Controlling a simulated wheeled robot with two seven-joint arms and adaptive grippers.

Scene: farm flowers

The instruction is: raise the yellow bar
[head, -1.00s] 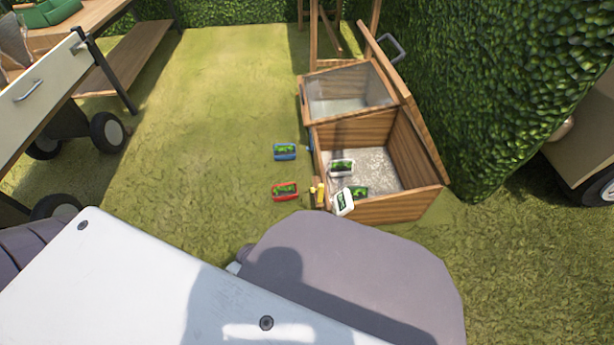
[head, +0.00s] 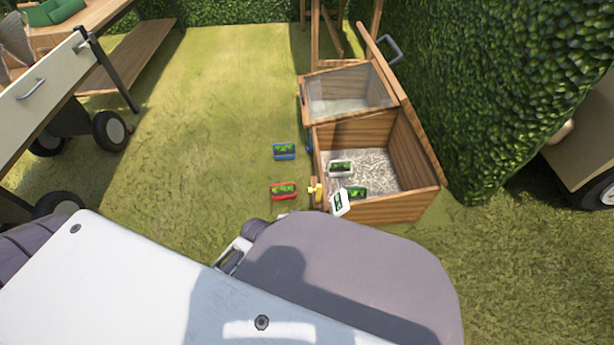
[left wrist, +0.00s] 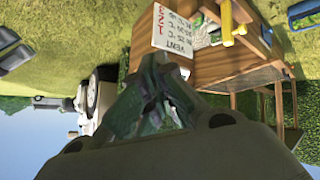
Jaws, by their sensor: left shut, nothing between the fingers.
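The small yellow bar (head: 317,191) is at the front left corner of the wooden box (head: 395,208) in the head view. In the head view my left arm hides most of that gripper. My right gripper is not in view.
A blue-edged pack (head: 284,152) and a red-edged pack (head: 283,191) lie on the grass left of the box. A glazed lid (head: 350,92) stands at the box's back. A hedge (head: 500,80) is to the right, a wheeled cart (head: 40,100) to the left. Open grass lies between.

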